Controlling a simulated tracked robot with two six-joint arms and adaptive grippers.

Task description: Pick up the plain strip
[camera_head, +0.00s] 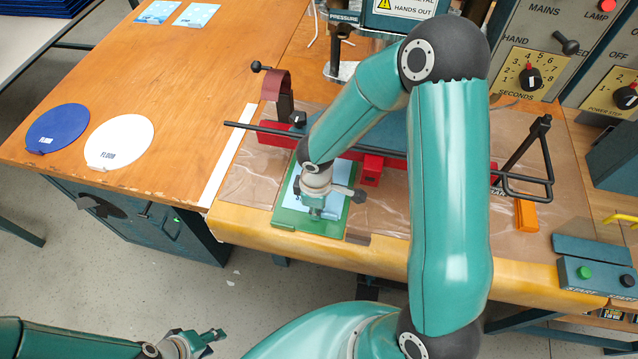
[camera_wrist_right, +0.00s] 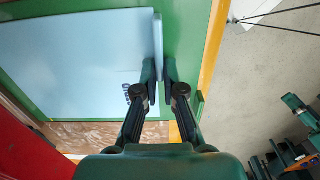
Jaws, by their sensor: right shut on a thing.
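My right gripper (camera_head: 318,213) points down over the green plate (camera_head: 335,223) at the front of the bench. In the right wrist view its fingers (camera_wrist_right: 160,78) are shut on a thin, light blue plain strip (camera_wrist_right: 158,36), seen nearly edge-on. Beside it, a wide light blue sheet (camera_wrist_right: 70,65) with dark lettering lies on the green plate; the fingers partly cover the lettering. In the head view my right arm and wrist hide most of the strip. My left gripper (camera_head: 218,342) is at the lower left, off the bench, with its fingers apart and empty.
A blue disc (camera_head: 57,128) and a white disc (camera_head: 119,142) lie on the wooden table at left, with two light blue cards (camera_head: 195,15) behind. Red blocks (camera_head: 371,170) and a black bar frame (camera_head: 525,180) flank the work area. A button box (camera_head: 598,278) stands at right.

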